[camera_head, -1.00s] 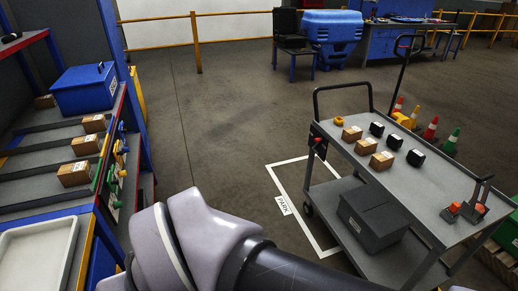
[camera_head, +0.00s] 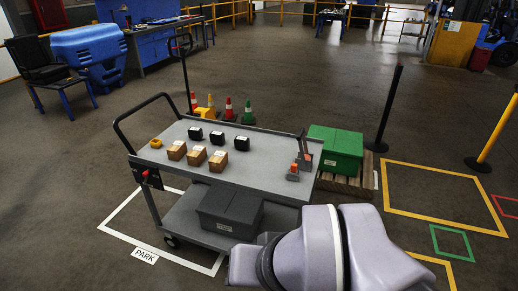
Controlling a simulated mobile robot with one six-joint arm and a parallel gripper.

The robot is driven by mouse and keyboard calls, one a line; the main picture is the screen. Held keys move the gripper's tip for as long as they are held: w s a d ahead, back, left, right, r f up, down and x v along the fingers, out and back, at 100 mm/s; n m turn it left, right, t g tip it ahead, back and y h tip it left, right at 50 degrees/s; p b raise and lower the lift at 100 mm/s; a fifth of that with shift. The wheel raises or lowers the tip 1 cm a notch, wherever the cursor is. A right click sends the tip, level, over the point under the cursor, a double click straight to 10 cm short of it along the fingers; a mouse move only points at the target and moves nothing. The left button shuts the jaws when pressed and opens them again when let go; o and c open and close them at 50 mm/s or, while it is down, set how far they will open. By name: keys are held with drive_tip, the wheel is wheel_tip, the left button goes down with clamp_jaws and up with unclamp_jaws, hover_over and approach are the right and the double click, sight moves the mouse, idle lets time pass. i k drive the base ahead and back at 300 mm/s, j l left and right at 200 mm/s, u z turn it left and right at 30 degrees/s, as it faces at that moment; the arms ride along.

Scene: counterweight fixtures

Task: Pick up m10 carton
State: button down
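Three small brown cartons stand in a row on the top deck of a grey cart (camera_head: 262,172): a left carton (camera_head: 176,150), a middle carton (camera_head: 197,156) and a right carton (camera_head: 218,161). Their labels are too small to read, so I cannot tell which, if any, is the m10 carton. My arm fills the lower right, in front of the cart. My gripper is out of view.
Behind the cartons stand black boxes (camera_head: 217,138); a yellow ring (camera_head: 156,142) lies left. Orange-and-grey devices (camera_head: 304,158) sit at the right end. A dark bin (camera_head: 230,210) is on the lower shelf. A green crate (camera_head: 340,150) and black post (camera_head: 389,110) stand right.

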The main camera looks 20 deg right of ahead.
sight(196, 156)
drive_tip(key=i+j, duration=0.25)
drive_tip(key=i, duration=0.55)
drive_tip(key=i+j+u, duration=0.15)
drive_tip(key=i, duration=0.65)
drive_tip(key=i+j, duration=0.2)
drive_tip(key=i, duration=0.6)
drive_tip(key=j+u, duration=0.05)
